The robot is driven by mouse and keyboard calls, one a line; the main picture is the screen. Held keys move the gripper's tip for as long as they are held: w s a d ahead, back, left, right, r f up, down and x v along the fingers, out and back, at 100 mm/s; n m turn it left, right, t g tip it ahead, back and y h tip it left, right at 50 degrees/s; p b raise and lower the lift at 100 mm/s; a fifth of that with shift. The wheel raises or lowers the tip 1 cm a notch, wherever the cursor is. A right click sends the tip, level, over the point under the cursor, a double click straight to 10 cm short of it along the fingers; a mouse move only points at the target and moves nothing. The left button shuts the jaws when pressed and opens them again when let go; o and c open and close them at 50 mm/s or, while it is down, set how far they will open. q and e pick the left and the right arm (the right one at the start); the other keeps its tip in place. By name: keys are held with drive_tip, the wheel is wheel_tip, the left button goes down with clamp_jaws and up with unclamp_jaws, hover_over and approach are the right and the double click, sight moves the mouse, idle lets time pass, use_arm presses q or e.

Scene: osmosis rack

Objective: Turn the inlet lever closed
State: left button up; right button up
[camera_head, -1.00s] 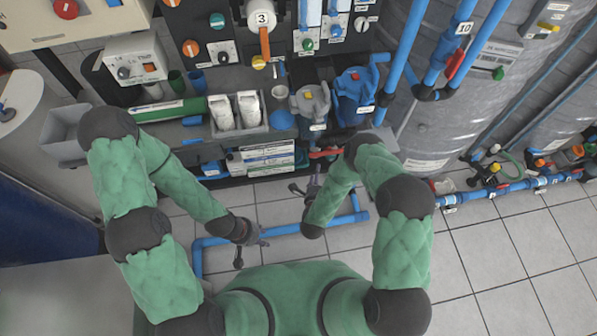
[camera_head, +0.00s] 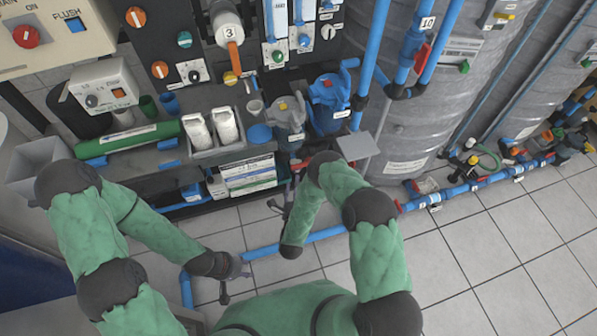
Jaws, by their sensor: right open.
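No lever in view carries a readable inlet label. A red lever (camera_head: 421,59) sits on the upright blue pipe by the tag 10. An orange lever (camera_head: 234,56) hangs below the white valve marked 3. A small red handle (camera_head: 318,160) shows low under the blue filter housing, partly hidden by my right arm. My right gripper (camera_head: 283,203) is open and empty, above the floor in front of the rack. My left gripper (camera_head: 236,281) hangs over the floor near the low blue pipe, apart from every lever; its jaws are too small to read.
A blue pipe (camera_head: 320,235) runs low across the floor before the rack. Grey tanks (camera_head: 400,125) stand at the right, with a pipe manifold (camera_head: 484,184) of several valves along their foot. A grey bin (camera_head: 38,165) is at the left. The tiled floor (camera_head: 490,255) at the right is clear.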

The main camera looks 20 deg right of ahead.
drive_tip(key=b+x, duration=0.2)
drive_tip(key=x, duration=0.5)
drive_tip(key=shift+c, duration=0.3)
clamp_jaws()
